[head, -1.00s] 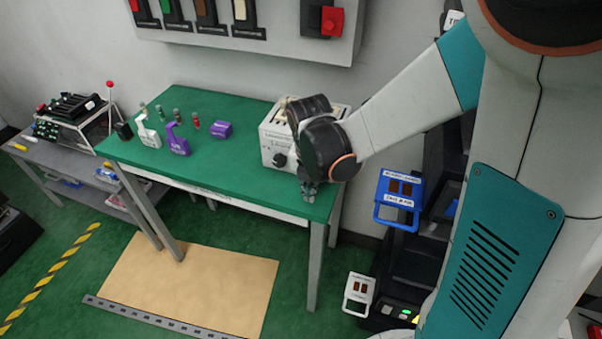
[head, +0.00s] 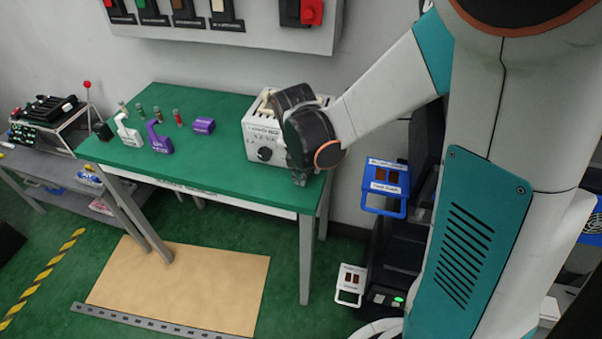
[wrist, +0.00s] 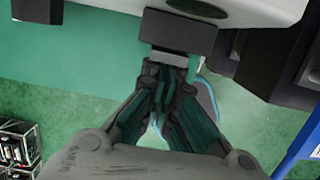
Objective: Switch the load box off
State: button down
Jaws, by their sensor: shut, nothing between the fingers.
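The load box (head: 256,132) is a white box with a black round knob (head: 264,154) on its front and light-coloured parts on top. It stands at the right end of the green table (head: 215,165). My gripper (head: 300,179) is at the box's right front, low near the table's right edge, and my wrist hides the box's right side. In the wrist view my gripper (wrist: 170,60) is shut and empty, its fingertips at a dark block (wrist: 178,32) below a pale surface. I cannot tell whether they touch it. The state of the box's switch cannot be read.
White and purple pieces (head: 160,140) and small cylinders stand on the table's left half. A wall panel (head: 265,38) with coloured switches and a red knob hangs above. A blue-framed holder (head: 385,188) is right of the table. A grey side bench (head: 52,172) stands left.

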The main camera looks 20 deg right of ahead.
jog(key=shift+r, duration=0.1)
jog(key=shift+r+p, duration=0.6)
jog(key=shift+r, duration=0.15)
jog(key=shift+a, duration=0.1)
